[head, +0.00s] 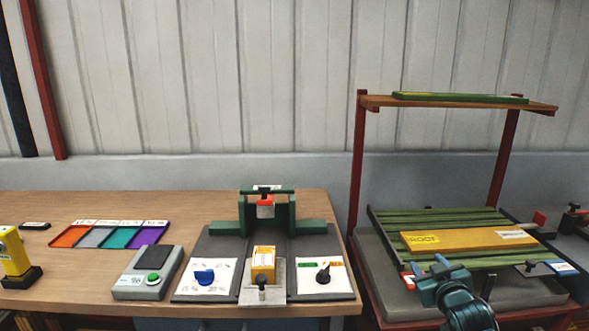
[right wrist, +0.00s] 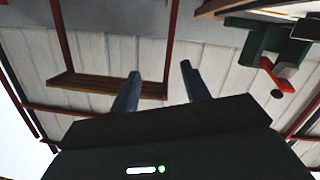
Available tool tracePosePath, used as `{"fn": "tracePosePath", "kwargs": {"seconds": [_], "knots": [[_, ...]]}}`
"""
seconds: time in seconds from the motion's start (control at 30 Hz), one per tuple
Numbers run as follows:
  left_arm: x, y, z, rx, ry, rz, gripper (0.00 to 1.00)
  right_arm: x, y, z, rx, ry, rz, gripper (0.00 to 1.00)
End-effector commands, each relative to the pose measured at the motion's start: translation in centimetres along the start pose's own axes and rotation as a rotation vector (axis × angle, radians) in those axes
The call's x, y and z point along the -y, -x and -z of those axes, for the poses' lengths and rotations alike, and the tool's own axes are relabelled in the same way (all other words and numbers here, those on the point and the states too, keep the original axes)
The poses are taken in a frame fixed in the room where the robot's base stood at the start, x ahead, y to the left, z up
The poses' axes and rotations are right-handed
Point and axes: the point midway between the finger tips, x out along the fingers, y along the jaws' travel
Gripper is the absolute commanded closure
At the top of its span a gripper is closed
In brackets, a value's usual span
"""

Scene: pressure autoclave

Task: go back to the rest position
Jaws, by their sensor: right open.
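My right gripper (head: 427,263) is low at the right in the head view, in front of the green slatted tray (head: 440,218). Its two blue fingers stand apart with nothing between them. In the right wrist view the fingers (right wrist: 160,70) also show apart and empty, with the panelled wall and a wooden shelf behind them. A yellow block (head: 470,240) marked "ROOT" lies on the slats just beyond the fingers; I cannot tell whether they touch it. My left gripper is in neither view.
A green press-like fixture (head: 267,212) with a yellow block (head: 263,262) and two knob panels stands mid-bench. A grey device (head: 148,272), coloured trays (head: 110,235) and a yellow tool (head: 14,255) are further left. A red-post shelf (head: 460,103) rises behind the slatted tray.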

Motion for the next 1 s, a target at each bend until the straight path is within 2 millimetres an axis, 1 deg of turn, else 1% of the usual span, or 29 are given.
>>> {"fn": "tracePosePath", "kwargs": {"seconds": [0.03, 0.07, 0.17, 0.2, 0.27, 0.3, 0.33, 0.37, 0.4, 0.47, 0.5, 0.6, 0.7, 0.8, 0.87, 1.0], "knots": [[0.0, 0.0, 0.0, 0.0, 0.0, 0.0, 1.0, 1.9, 1.3, -2.1, 0.024, -0.002, 0.029, 0.54], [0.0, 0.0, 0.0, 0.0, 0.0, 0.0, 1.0, 2.9, 2.1, -3.1, 0.036, -0.003, 0.045, 0.54], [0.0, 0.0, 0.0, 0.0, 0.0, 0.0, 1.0, 6.7, 5.3, -6.7, 0.08, -0.015, 0.106, 0.54], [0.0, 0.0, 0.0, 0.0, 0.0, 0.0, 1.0, 8.3, 7.0, -8.2, 0.101, -0.022, 0.132, 0.54], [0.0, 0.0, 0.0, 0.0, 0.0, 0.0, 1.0, 10.9, 9.8, -10.5, 0.135, -0.039, 0.174, 0.54], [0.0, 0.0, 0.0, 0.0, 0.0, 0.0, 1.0, 12.5, 12.0, -11.9, 0.159, -0.052, 0.203, 0.54], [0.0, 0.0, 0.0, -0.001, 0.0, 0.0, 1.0, 13.7, 13.7, -12.9, 0.178, -0.063, 0.224, 0.54], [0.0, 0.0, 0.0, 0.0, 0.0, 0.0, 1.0, 14.9, 15.5, -13.8, 0.197, -0.076, 0.244, 0.54], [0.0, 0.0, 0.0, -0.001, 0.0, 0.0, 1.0, 16.3, 17.8, -14.8, 0.221, -0.093, 0.269, 0.54], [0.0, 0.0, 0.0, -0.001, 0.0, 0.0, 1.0, 18.1, 21.2, -16.1, 0.257, -0.12, 0.302, 0.54], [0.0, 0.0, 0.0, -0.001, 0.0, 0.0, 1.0, 19.1, 23.3, -16.7, 0.279, -0.139, 0.321, 0.54], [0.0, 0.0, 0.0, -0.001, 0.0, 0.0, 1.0, 20.9, 27.8, -17.6, 0.327, -0.18, 0.357, 0.54], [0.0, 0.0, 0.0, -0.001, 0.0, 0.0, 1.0, 22.0, 30.7, -17.8, 0.359, -0.211, 0.377, 0.54], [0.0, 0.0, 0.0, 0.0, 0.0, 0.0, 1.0, 22.5, 32.3, -17.9, 0.377, -0.227, 0.387, 0.54], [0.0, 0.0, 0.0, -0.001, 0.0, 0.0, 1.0, 22.6, 32.6, -17.9, 0.381, -0.231, 0.389, 0.54], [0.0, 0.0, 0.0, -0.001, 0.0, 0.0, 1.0, 22.6, 32.6, -17.9, 0.381, -0.231, 0.389, 0.54]]}}
